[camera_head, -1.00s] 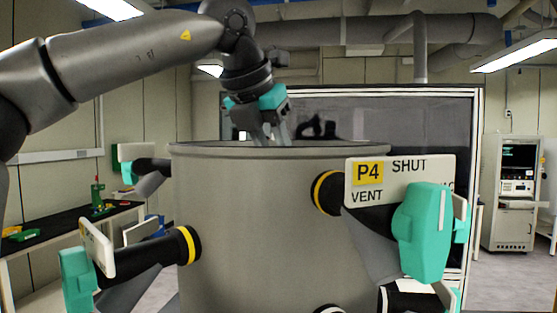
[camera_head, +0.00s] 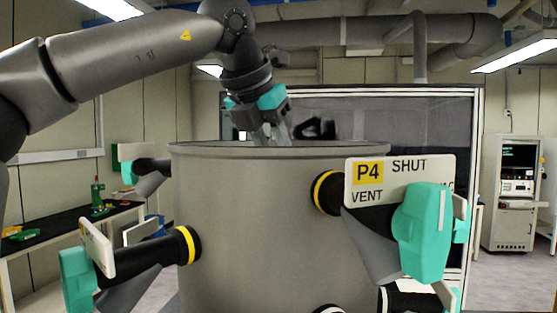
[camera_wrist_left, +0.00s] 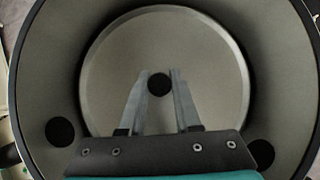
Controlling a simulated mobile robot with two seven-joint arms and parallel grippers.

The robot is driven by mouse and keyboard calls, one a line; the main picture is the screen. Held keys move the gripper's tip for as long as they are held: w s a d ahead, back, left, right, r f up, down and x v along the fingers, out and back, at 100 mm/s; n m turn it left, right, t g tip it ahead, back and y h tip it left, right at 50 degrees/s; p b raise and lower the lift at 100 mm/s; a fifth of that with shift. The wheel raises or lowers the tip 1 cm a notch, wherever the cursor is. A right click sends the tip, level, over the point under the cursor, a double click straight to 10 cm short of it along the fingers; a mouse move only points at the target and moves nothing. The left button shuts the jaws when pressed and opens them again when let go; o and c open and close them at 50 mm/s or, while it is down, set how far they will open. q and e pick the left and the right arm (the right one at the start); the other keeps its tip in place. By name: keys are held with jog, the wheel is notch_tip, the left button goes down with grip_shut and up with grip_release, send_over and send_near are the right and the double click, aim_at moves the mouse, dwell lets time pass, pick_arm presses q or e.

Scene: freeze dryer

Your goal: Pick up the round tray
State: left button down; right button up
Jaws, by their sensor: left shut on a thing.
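The round tray (camera_wrist_left: 210,65) lies flat inside the grey drum (camera_head: 280,220), seen from above in the left wrist view. It is pale, with a low rim and a dark round knob (camera_wrist_left: 159,84) at its middle. My left gripper (camera_wrist_left: 158,78) reaches down into the drum and is shut on the knob, with one finger on each side of it. In the head view my left gripper (camera_head: 275,138) comes in over the drum's rim, and the drum wall hides its fingertips and the tray. My right gripper is not in view.
The drum wall rings the gripper. Black ports with teal-handled valves stick out of the drum, one with a "P4 VENT SHUT" sign (camera_head: 400,180). A dark bench (camera_head: 75,225) stands at left and an equipment rack (camera_head: 512,195) at right.

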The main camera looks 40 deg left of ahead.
pick_arm(q)
jog(key=shift+r, duration=0.25)
jog(key=shift+r+p, duration=0.65)
jog(key=shift+p, duration=0.1)
jog(key=shift+r, duration=0.4)
jog(key=shift+r, duration=0.2)
jog(key=shift+r, duration=0.35)
jog(key=shift+r, duration=0.45)
jog(key=shift+r, duration=0.25)
